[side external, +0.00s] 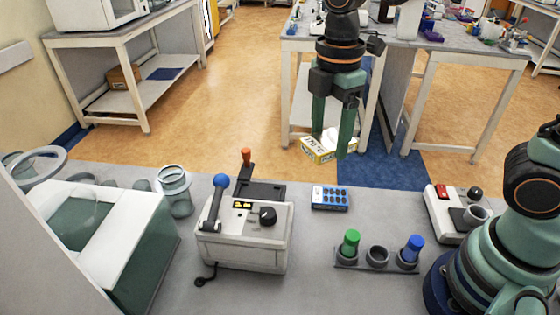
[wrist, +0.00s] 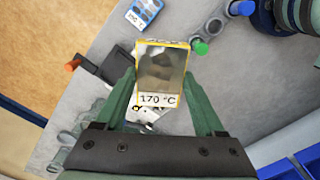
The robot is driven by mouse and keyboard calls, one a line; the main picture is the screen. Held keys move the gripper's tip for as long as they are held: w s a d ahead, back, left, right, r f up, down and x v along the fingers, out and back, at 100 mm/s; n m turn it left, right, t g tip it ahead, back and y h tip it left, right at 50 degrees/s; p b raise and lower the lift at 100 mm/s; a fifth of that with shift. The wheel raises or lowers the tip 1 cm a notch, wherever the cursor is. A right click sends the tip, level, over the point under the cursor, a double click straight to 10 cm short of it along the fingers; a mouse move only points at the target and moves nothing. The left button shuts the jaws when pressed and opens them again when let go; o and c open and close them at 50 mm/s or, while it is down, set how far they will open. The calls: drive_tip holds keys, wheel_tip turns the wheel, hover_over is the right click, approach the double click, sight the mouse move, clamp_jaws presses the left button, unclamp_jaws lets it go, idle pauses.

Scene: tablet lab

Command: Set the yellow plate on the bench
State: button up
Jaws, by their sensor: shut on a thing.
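The yellow plate (wrist: 161,68) has yellow edges, a dark mirror-like face and a white label reading 170 °C. It also shows in the side external view (side external: 317,150), low between the fingers. My gripper (wrist: 159,78) is shut on it, one green finger at each side; in the side external view my gripper (side external: 333,142) points down. The plate is held in the air, and in the side external view it appears beyond the far edge of the grey bench (side external: 320,285). The bench also shows in the wrist view (wrist: 240,88).
On the bench stand a control box with a blue-knobbed lever (side external: 245,235), a blue button pad (side external: 330,198), a rack with green and blue caps (side external: 377,258), a glass jar (side external: 174,190) and a red-switched device (side external: 450,212). The front middle of the bench is clear.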

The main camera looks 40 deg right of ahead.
sight(329, 230)
drive_tip(key=shift+s+d+f+n, duration=0.25)
drive_tip(key=shift+s, duration=0.3)
drive_tip(key=shift+s+d+f+n, duration=0.25)
drive_tip(key=shift+s, duration=0.25)
drive_tip(key=shift+s+d+f, duration=0.1)
drive_tip(key=shift+s+f, duration=0.15)
wheel_tip(329, 230, down, 20)
drive_tip(key=shift+r, duration=0.1)
drive_tip(key=o, duration=1.1)
drive_tip(key=shift+c, duration=0.2)
